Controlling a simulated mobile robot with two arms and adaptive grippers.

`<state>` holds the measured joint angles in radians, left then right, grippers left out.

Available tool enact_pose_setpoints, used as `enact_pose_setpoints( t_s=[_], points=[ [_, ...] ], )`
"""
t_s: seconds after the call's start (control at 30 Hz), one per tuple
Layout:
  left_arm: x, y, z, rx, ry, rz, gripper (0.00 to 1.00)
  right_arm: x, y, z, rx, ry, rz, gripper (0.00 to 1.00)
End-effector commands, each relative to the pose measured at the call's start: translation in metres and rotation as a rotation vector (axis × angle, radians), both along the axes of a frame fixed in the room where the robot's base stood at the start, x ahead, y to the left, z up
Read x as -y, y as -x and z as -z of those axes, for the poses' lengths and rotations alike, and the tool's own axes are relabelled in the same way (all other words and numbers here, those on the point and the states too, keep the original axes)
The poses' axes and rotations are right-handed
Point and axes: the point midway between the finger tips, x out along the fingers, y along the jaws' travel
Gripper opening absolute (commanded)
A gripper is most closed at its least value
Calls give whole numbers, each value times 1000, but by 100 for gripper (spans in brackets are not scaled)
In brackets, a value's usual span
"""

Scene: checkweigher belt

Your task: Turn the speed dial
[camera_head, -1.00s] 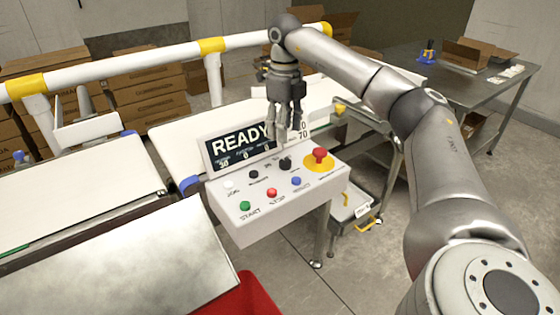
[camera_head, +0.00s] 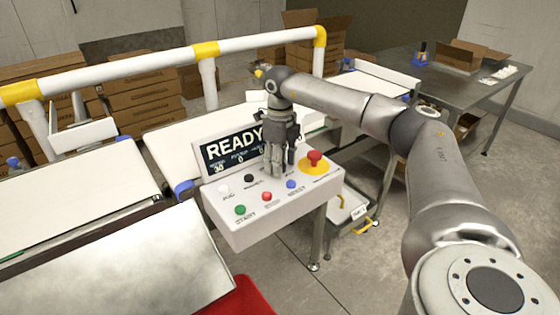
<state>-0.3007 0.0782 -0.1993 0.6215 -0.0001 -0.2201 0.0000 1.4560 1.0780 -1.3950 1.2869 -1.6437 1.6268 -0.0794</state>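The control panel (camera_head: 225,220) is a white sloped box with a screen (camera_head: 232,150) that reads READY. One black dial (camera_head: 249,178) shows in its upper row, with a label too small to read. My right gripper (camera_head: 278,172) points down over the panel, right of that dial and in front of the screen's right part. It covers the spot of a second black dial, which is hidden now. I cannot tell whether its fingertips touch that dial or how far apart they are. My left gripper is not in view.
A red mushroom button (camera_head: 314,158) on a yellow base stands just right of my gripper. White, green (camera_head: 240,210), red (camera_head: 267,196) and blue (camera_head: 291,184) buttons sit close by. A white and yellow rail (camera_head: 150,65) runs behind the belt.

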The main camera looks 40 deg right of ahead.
Motion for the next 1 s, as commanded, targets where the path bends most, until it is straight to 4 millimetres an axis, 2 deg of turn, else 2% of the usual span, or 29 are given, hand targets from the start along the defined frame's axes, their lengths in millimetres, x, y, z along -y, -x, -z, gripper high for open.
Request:
enact_pose_setpoints(
  t_s=[0.03,0.3,0.33,0.67,1.0],
  points=[
    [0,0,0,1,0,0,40,0,0,0,0,0,0,41],
    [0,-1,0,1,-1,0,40,0,0,0,0,0,0,6],
    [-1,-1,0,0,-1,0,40,0,0,0,0,0,0,4],
    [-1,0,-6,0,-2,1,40,0,0,-2,-1,0,-58,4],
    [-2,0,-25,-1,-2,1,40,0,0,-3,-2,1,-301,4]
  ],
)
